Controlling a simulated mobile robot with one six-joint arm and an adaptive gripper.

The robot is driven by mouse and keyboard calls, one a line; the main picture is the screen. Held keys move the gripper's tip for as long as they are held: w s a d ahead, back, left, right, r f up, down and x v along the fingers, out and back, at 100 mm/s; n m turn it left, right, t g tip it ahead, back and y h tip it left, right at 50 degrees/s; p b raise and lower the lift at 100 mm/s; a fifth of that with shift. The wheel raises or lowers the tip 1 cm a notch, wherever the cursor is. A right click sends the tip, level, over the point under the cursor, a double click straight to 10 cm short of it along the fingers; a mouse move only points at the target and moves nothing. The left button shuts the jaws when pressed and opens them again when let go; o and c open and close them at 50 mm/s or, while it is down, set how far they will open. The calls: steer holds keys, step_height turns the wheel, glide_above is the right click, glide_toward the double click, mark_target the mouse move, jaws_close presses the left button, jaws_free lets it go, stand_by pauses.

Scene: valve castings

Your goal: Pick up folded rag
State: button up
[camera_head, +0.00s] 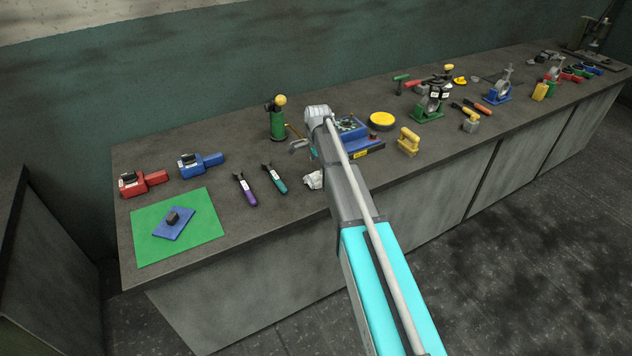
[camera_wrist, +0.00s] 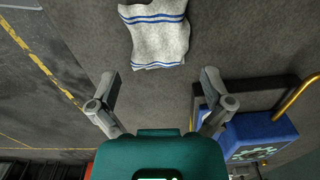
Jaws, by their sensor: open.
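The folded rag is white with blue stripes and lies on the grey bench top. In the wrist view the rag (camera_wrist: 158,38) is at the top centre, cut by the upper edge. In the head view the rag (camera_head: 313,180) shows as a small white patch, partly hidden by my arm. My gripper (camera_wrist: 160,84) is open and empty. In the wrist view the rag is just beyond the fingertips, roughly centred between them and apart from both.
A blue box (camera_head: 358,136) with a brass pipe stands close beside my gripper. A green cylinder with a yellow knob (camera_head: 278,120) stands behind. Purple-handled (camera_head: 246,190) and teal-handled (camera_head: 274,178) tools lie left of the rag. The bench front edge is close to the rag.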

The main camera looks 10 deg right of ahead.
mark_target(317, 176)
steer(key=f+b, duration=0.3)
steer(key=shift+s+a+f, duration=0.15)
steer(key=shift+s+f, duration=0.05)
steer(key=shift+f+b, duration=0.9)
steer(key=shift+b, duration=0.25)
steer(key=c, duration=1)
steer(key=shift+o, duration=0.2)
steer(key=shift+r, duration=0.25)
